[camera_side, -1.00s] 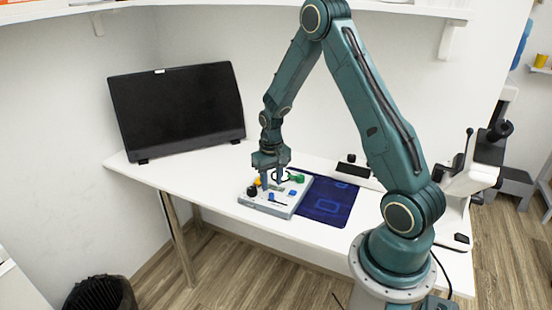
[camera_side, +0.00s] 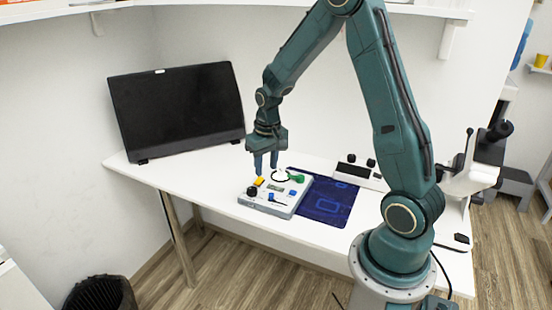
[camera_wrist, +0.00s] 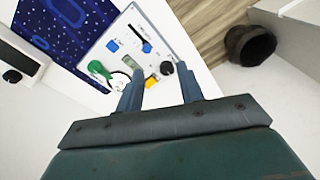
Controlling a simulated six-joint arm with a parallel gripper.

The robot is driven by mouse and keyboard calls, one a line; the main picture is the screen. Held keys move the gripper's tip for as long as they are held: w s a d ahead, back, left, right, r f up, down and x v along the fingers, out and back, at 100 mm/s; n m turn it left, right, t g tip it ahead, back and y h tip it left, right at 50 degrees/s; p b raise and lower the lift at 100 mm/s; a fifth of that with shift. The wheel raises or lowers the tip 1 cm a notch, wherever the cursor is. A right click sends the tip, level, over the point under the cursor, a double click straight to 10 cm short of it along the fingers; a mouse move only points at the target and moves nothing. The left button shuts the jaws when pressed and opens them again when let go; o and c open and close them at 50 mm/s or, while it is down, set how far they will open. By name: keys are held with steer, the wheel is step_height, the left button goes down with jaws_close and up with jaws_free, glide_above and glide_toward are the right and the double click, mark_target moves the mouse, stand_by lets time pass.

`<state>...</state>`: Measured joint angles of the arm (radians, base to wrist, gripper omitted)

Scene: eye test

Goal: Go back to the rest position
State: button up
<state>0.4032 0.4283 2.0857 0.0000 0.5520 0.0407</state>
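My gripper (camera_side: 265,168) is above the white control panel (camera_side: 262,206) on the desk, with a gap beneath its fingertips. Its two fingers are apart with nothing between them, as the wrist view also shows (camera_wrist: 160,70). The panel carries a black knob (camera_side: 252,192), a yellow part (camera_side: 259,181), a green part (camera_side: 298,179), blue parts (camera_side: 271,196) and a small grey display (camera_side: 275,187). In the wrist view, the green part (camera_wrist: 97,68), yellow part (camera_wrist: 151,81) and black knob (camera_wrist: 167,68) lie near and between the fingers.
A dark blue mat (camera_side: 325,205) lies right of the panel. A black monitor (camera_side: 178,108) stands at the desk's back left. A white box with black knobs (camera_side: 358,172) is behind the mat. The white desk (camera_side: 180,180) is clear left of the panel. A black bin (camera_side: 100,294) stands on the floor.

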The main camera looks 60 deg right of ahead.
steer(key=s+a+r+n+t, duration=0.1)
steer(key=s+a+r, duration=0.2)
steer(key=a+r, duration=0.3)
steer(key=s+a+r+n+t, duration=0.1)
steer(key=s+a+r, duration=0.3)
steer(key=r, duration=0.5)
steer(key=s+a+r+n+t, duration=0.1)
steer(key=s+a+r, duration=0.1)
steer(key=s, duration=0.4)
steer(key=s+a+r+n+t, duration=0.1)
steer(key=s+a+r+n, duration=0.1)
steer(key=s, duration=0.4)
steer(key=shift+a+r+t, duration=0.4)
steer(key=shift+a+r, duration=0.05)
steer(key=shift+a, duration=0.45)
